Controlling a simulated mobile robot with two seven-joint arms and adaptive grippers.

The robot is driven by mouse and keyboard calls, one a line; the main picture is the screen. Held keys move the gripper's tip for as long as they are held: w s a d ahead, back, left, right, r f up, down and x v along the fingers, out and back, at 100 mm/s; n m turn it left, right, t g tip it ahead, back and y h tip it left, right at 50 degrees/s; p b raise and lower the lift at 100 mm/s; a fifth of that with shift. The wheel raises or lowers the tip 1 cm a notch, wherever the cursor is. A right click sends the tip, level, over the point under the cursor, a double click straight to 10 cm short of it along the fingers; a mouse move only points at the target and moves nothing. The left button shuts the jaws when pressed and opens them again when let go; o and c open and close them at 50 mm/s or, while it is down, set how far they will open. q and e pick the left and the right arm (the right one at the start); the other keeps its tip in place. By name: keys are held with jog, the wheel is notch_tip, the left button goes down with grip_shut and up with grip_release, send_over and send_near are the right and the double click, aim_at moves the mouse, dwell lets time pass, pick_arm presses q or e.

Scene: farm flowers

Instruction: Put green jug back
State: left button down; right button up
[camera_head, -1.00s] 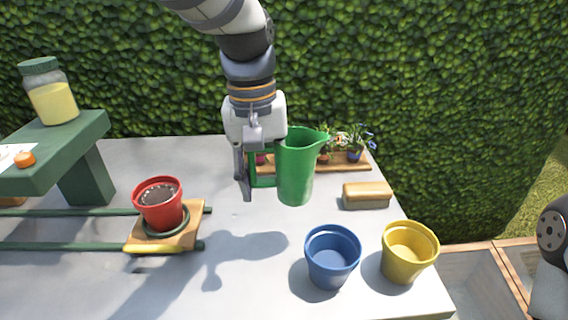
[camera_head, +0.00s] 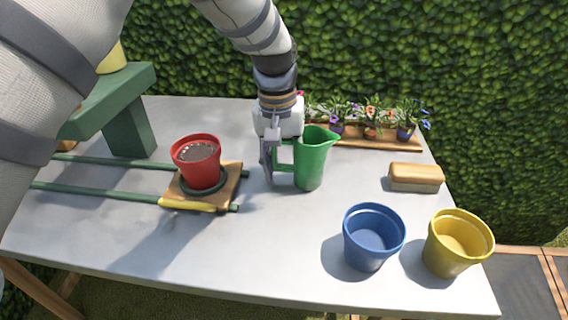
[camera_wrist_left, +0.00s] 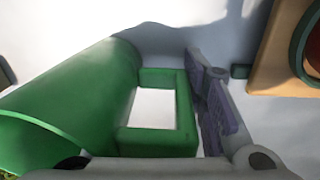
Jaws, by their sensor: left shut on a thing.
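The green jug (camera_head: 314,160) stands upright, at or just above the grey table top; I cannot tell whether its base touches. My left gripper (camera_head: 269,167) is shut on the jug's handle, at the jug's left side. In the left wrist view, the jug (camera_wrist_left: 75,95) lies along the left with its square handle beside a gripper finger (camera_wrist_left: 212,108); the other finger is hard to make out. My right gripper is not in view.
A red pot (camera_head: 198,163) of soil sits on a wooden carrier on green rails, left of the jug. A blue pot (camera_head: 372,238), a yellow pot (camera_head: 457,244) and a sponge-like block (camera_head: 415,177) stand to the right. Potted flowers (camera_head: 372,118) line a wooden tray behind.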

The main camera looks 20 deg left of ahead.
pick_arm(q)
jog(key=shift+f, duration=0.1)
jog(key=c, duration=1)
grip_release()
jog(key=r, duration=1.2)
jog(key=shift+s+a+r, duration=0.1)
jog(key=shift+a, duration=0.25)
